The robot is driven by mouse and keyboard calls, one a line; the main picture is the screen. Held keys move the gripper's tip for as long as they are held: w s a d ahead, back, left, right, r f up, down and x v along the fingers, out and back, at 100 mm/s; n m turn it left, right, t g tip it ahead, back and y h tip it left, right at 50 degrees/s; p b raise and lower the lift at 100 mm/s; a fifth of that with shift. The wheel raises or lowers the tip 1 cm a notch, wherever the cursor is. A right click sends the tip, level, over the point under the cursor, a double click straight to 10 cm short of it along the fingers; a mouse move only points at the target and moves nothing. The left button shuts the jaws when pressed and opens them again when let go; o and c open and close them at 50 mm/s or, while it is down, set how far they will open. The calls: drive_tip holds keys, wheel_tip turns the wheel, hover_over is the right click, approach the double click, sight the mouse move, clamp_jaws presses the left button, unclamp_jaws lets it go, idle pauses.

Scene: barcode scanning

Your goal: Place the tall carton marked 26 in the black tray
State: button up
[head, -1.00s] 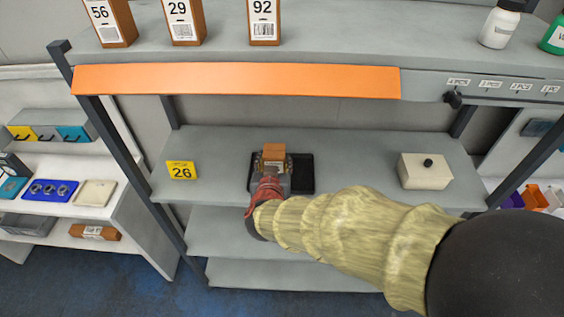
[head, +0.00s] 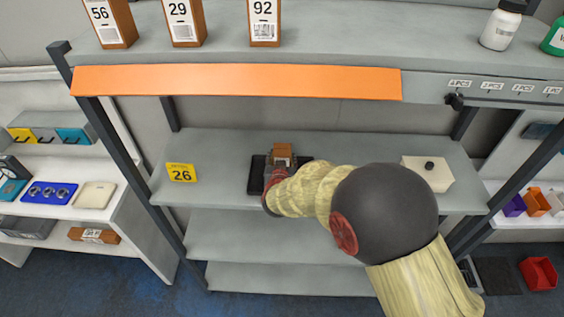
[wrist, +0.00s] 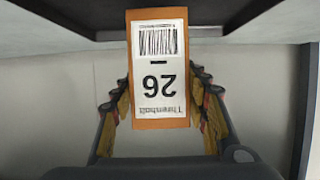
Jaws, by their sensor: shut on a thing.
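The tall orange-brown carton marked 26 (wrist: 160,115) is between my gripper's fingers (wrist: 165,105), which are shut on it. In the wrist view its white label with barcode and 26 appears upside down. In the head view the carton's top (head: 284,150) shows above my gripper (head: 280,162), in line with the black tray (head: 255,176) on the middle shelf. My arm and gripper hide much of the tray. A dark tray surface (wrist: 80,15) also shows in the wrist view by the carton's upper end in the picture. I cannot tell whether the carton touches the tray.
Cartons 56, 29 and 92 (head: 264,22) stand on the upper shelf above an orange strip (head: 235,80).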

drive_tip(key=shift+f, duration=0.8)
drive_tip(key=shift+f, duration=0.1)
drive_tip(key=shift+f, duration=0.15)
drive_tip(key=o, duration=1.4)
